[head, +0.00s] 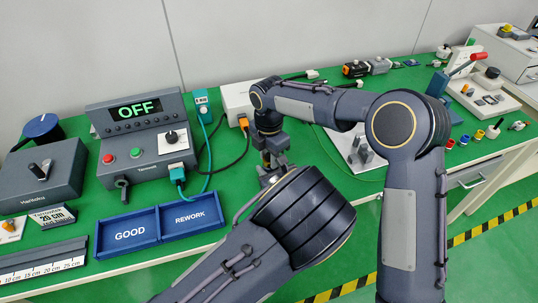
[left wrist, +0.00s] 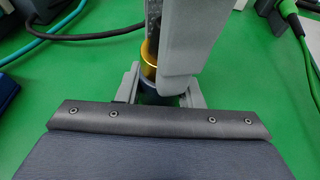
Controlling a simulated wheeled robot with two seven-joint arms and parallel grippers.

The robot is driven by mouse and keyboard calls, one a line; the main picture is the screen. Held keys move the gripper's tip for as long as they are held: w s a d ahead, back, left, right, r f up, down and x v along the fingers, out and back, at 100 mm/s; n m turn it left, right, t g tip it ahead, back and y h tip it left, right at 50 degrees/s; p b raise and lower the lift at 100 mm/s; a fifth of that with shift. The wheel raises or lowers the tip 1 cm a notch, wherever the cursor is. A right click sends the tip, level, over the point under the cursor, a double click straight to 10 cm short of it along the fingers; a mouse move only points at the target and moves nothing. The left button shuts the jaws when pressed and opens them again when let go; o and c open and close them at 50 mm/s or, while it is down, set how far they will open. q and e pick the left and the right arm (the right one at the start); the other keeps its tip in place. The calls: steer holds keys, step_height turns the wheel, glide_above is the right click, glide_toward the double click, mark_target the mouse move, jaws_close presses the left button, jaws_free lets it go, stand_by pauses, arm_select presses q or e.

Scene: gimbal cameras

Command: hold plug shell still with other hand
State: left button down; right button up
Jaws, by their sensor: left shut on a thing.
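In the left wrist view, the grey fingers of my left gripper (left wrist: 158,88) are closed around the lower, dark part of a small upright cylinder with a gold band (left wrist: 149,55), which looks like the plug shell. A broad light-grey piece (left wrist: 185,40), probably a finger of my right gripper, stands against its right side and hides part of it. In the head view, my right gripper (head: 271,160) points down from above at the same spot. My left gripper is mostly hidden behind my left forearm there. Whether the right jaws are closed is unclear.
A control box reading OFF (head: 135,130) and a blue GOOD/REWORK tray (head: 160,225) stand to the left on the green bench. A white box (head: 237,98) with cables is close behind the grippers. A grey fixture on a white plate (head: 352,148) is to the right.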

steer(key=c, duration=0.3)
steer(key=m, duration=0.4)
steer(key=shift+m, duration=0.3)
steer(key=m, duration=1.6)
steer(key=shift+m, duration=0.3)
steer(key=m, duration=0.6)
steer(key=shift+m, duration=0.3)
steer(key=o, duration=1.1)
steer(key=shift+c, duration=0.2)
